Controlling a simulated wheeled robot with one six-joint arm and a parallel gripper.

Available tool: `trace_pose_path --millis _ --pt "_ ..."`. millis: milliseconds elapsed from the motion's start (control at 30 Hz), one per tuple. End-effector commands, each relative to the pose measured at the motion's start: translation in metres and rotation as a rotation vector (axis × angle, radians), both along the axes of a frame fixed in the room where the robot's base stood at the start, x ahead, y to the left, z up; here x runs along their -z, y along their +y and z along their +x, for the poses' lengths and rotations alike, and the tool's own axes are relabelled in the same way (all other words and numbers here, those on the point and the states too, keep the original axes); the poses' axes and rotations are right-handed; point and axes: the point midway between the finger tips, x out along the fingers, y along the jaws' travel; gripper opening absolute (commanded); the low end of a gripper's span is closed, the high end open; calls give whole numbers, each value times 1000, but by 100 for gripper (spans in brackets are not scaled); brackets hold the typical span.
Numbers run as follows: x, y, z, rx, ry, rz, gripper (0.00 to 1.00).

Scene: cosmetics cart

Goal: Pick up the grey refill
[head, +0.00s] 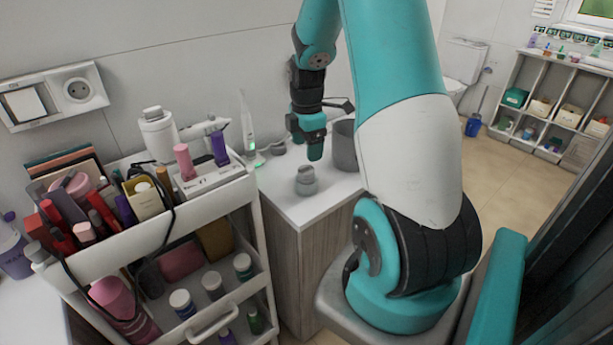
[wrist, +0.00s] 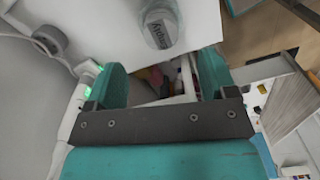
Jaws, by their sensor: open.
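The grey refill (head: 306,180) appears to be the small grey round pot standing on the white counter (head: 325,200) near its front edge. In the wrist view the grey refill (wrist: 160,28) shows printed lettering and lies beyond the fingertips, at the top of the picture. My gripper (head: 307,140) is above the counter, higher than the pot and slightly behind it. In the wrist view my gripper (wrist: 162,80) has its two teal fingers wide apart with nothing held between them. The pot is apart from both fingers.
A grey cup (head: 344,147) stands right of my gripper. A white electric toothbrush (head: 249,125) and a small grey round item (head: 278,148) stand at the back left. A cart (head: 185,212) full of cosmetics adjoins the counter's left side. Counter around the pot is clear.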

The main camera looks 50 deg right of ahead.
Motion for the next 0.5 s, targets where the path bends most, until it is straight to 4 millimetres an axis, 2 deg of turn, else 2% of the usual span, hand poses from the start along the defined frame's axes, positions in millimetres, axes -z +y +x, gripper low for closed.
trace_pose_path --millis 100,333,500 --pt "19 1 0 0 2 2 78" --pt "35 2 0 -1 1 2 78" --pt "58 5 1 -1 4 3 78"
